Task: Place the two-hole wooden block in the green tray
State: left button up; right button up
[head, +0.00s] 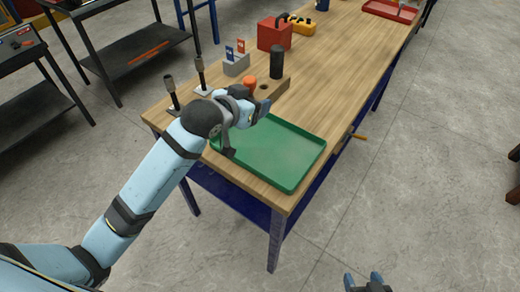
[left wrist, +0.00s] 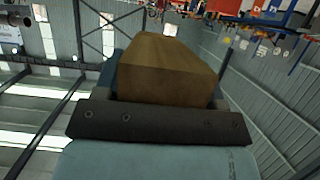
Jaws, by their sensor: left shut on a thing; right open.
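The wooden block (head: 274,89) shows in the head view just behind the green tray (head: 318,163), with one dark round hole visible in its top. My left gripper (head: 256,107) is at the block's near side, above the tray's back left part. In the left wrist view a brown wooden block (left wrist: 165,70) sits between the jaws, which are shut on it. Its holes do not show there, and my gripper hides part of it in the head view. The tray's visible floor is empty. My right gripper (head: 364,281) is open and empty, low beyond the table's front edge.
An orange piece (head: 249,82) and a black cylinder (head: 276,62) stand close to the block. A grey holder (head: 236,66), a red box (head: 274,34) and a yellow item (head: 302,25) stand farther back on the table (head: 335,75). The table's right side is mostly clear.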

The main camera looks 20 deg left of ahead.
pick_arm(q)
notch_tip(320, 180, down, 17)
jog(key=shift+f, duration=0.4)
jog(key=shift+f, duration=0.3)
jog(key=o, duration=1.1)
jog(key=shift+o, duration=0.2)
